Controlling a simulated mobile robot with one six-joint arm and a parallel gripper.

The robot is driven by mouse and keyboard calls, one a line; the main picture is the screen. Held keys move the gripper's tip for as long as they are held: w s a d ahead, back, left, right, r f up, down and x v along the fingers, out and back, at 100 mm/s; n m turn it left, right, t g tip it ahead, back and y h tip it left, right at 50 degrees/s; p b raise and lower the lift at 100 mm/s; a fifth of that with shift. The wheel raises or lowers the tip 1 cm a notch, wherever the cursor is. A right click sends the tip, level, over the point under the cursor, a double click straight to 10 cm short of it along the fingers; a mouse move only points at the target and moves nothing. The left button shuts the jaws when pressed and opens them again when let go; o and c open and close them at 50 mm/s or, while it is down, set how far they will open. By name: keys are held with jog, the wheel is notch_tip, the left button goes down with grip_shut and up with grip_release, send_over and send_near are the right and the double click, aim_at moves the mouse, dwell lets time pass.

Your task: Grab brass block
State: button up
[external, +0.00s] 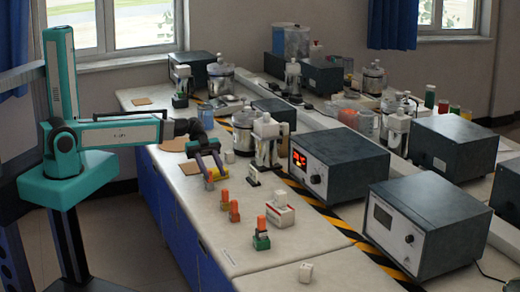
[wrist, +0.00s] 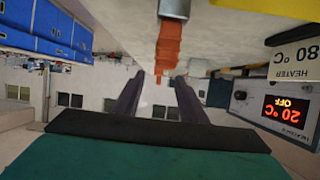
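My gripper (external: 209,165) hangs from the outstretched arm over the near bench. In the wrist view its two dark fingers (wrist: 158,95) stand apart, with nothing clearly held between them. A small yellowish block (external: 214,174), possibly the brass block, shows at the fingertips in the external view; the fingers partly hide it, and I cannot tell whether they touch it. In the wrist view an orange piece (wrist: 168,50) with a grey metal end (wrist: 174,8) lies beyond the fingertips. No block clearly labelled as brass can be made out there.
Orange-topped pieces (external: 234,211) stand in front of my gripper, with another on a green base (external: 261,240). A white block (external: 281,212) and a small white cube (external: 305,272) are nearby. Heater boxes (external: 338,163) stand right.

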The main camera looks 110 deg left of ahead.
aim_at(223, 194)
jog(key=shift+p+x, duration=0.65)
jog(key=shift+x, duration=2.35)
jog(key=shift+p+x, duration=0.9)
jog(key=shift+x, duration=0.25)
jog(key=shift+p+x, duration=0.5)
jog(key=shift+x, duration=0.95)
jog(key=shift+f, duration=0.1)
jog(key=shift+c, duration=0.2)
grip_shut()
